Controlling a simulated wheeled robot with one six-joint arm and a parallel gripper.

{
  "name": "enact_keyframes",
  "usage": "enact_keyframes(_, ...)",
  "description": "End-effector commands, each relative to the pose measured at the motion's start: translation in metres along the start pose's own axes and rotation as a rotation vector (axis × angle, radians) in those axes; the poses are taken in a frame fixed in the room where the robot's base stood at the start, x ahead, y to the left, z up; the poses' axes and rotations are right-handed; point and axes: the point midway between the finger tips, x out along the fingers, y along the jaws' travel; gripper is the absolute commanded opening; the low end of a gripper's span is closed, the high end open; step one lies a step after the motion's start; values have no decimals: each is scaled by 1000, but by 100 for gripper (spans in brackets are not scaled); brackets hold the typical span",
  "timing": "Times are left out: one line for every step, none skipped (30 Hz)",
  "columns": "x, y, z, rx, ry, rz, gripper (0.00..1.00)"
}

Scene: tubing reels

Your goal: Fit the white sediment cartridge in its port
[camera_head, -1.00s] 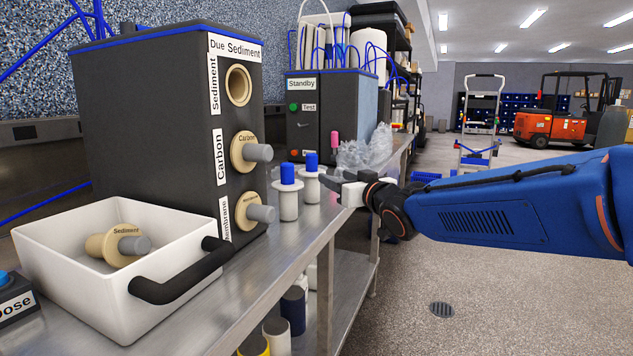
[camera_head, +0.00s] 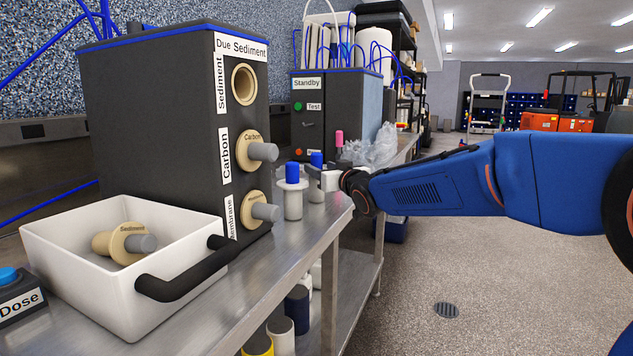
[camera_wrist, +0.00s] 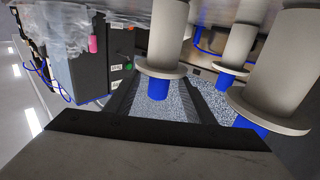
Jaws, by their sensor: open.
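White cartridges with round flanges and blue tops stand upright on the steel bench in the head view: a nearer one (camera_head: 293,198) and one behind it (camera_head: 316,189). Several show upside down in the wrist view, one (camera_wrist: 165,35) with its blue end between my fingers. No label on them is readable. My gripper (camera_head: 317,173) is open at the height of the blue tops; its dark fingers (camera_wrist: 160,100) lie either side of that blue end, and I cannot tell if they touch it. The port marked Sediment (camera_head: 243,84) is an empty beige ring in the dark cabinet (camera_head: 150,120).
A white tray (camera_head: 65,285) with a black handle holds a beige cartridge (camera_head: 125,243) marked Sediment. Carbon (camera_head: 252,150) and Membrane (camera_head: 255,210) cartridges fill the lower ports. A Standby cabinet (camera_head: 340,110) and clear plastic wrap (camera_head: 372,150) stand behind. Floor on the right is open.

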Motion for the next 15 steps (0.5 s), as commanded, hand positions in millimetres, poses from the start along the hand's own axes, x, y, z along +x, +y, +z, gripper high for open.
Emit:
enact_keyframes(6,0,0,0,0,0,49)
enact_keyframes(9,0,1,0,-1,-1,49)
enact_keyframes(12,0,0,0,0,-1,49)
enact_keyframes(14,0,0,0,0,-1,49)
enact_keyframes(15,0,0,0,1,-1,49)
enact_keyframes(16,0,0,0,1,-1,49)
enact_keyframes(17,0,0,0,1,0,49)
enact_keyframes(17,0,0,0,1,0,49)
enact_keyframes(18,0,0,0,1,0,49)
enact_keyframes(17,0,0,0,1,0,49)
enact_keyframes(17,0,0,0,1,0,49)
enact_keyframes(17,0,0,0,1,0,49)
enact_keyframes(17,0,0,0,1,0,49)
enact_keyframes(17,0,0,0,1,0,47)
enact_keyframes(17,0,0,0,1,0,37)
